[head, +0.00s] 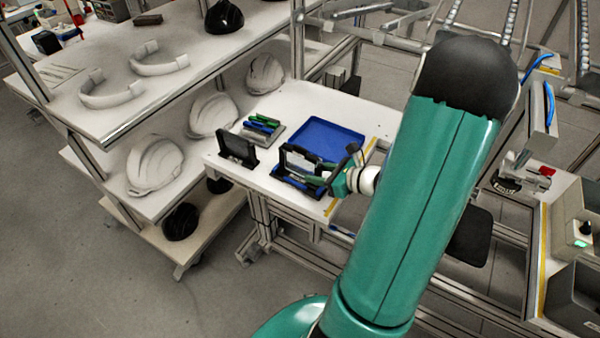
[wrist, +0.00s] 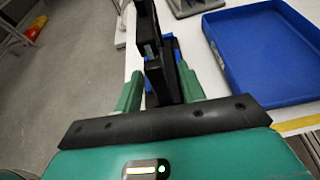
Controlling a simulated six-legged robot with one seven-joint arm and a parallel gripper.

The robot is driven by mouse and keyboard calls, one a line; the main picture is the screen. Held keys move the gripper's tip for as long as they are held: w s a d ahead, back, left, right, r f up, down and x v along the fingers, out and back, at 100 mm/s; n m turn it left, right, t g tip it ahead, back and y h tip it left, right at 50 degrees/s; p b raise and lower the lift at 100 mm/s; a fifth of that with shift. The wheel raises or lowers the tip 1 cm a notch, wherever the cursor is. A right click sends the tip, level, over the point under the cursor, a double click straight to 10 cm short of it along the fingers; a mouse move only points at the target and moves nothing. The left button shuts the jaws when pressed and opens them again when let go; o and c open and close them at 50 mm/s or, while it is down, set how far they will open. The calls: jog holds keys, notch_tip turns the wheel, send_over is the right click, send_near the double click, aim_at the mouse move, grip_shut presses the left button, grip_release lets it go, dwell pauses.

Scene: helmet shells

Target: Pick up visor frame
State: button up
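A black visor frame (head: 297,158) stands upright in a black and blue holder (head: 300,185) at the front of the white table. My gripper (head: 327,178) is at the frame's right side, reached from the right. In the wrist view, the two green fingers of my gripper (wrist: 160,82) are apart, one on each side of a black upright part of the frame (wrist: 148,35). A narrow gap seems to show beside the fingers; contact is hard to tell. The frame's lower part is partly hidden by the fingers.
A blue tray (head: 326,140) lies just behind the frame and shows at the right in the wrist view (wrist: 265,50). Another black frame-like piece (head: 237,147) stands to the left. A rack of green and blue tools (head: 262,128) sits behind it. Shelves with white helmet shells (head: 155,163) stand at left.

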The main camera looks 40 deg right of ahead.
jog(key=shift+x, duration=1.6)
grip_shut()
jog(key=shift+r, duration=0.15)
